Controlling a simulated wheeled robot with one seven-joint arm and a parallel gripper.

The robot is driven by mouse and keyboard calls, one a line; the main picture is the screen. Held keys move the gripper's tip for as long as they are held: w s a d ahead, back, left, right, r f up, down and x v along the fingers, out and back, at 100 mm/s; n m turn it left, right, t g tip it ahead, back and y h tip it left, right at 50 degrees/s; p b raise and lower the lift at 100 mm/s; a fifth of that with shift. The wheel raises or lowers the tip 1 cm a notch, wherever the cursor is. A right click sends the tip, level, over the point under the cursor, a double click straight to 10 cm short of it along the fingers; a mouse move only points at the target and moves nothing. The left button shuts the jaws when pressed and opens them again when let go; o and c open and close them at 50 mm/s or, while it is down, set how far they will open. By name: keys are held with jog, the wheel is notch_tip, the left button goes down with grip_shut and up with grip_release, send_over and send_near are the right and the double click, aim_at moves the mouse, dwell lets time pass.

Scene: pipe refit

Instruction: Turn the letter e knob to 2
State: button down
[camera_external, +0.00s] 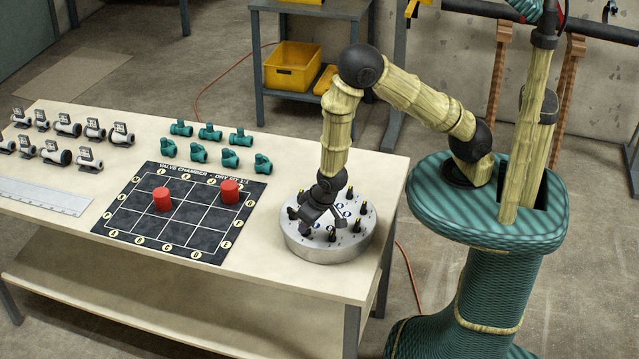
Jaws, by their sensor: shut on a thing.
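A round grey metal disc (322,252) stands at the right end of the workbench. Several small dark knobs (364,208) with yellowish marks stand around its top, with small blue-and-white marks between them. The letters and numbers are too small to read, so I cannot tell which knob is e or where it points. My gripper (321,224) reaches down over the left and middle part of the disc and is shut on a knob there. The gripper hides most of that knob.
A black grid board (150,236) with two red cylinders (162,199) (230,191) lies left of the disc. The bench (285,283) is bare in front of the board.

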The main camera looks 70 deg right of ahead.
jog(key=shift+w+a+r+m+h+p, duration=0.1)
jog(key=shift+m+h+p, duration=0.1)
jog(key=shift+m+p, duration=0.4)
jog(key=shift+w+m+h+p, duration=0.1)
jog(key=shift+m+h+p, duration=0.1)
jog(key=shift+m+p, duration=0.4)
jog(key=shift+s, duration=0.1)
jog(key=c, duration=1.5)
grip_release()
jog(key=p+v, duration=0.7)
jog(key=v, duration=1)
jog(key=shift+r, duration=0.15)
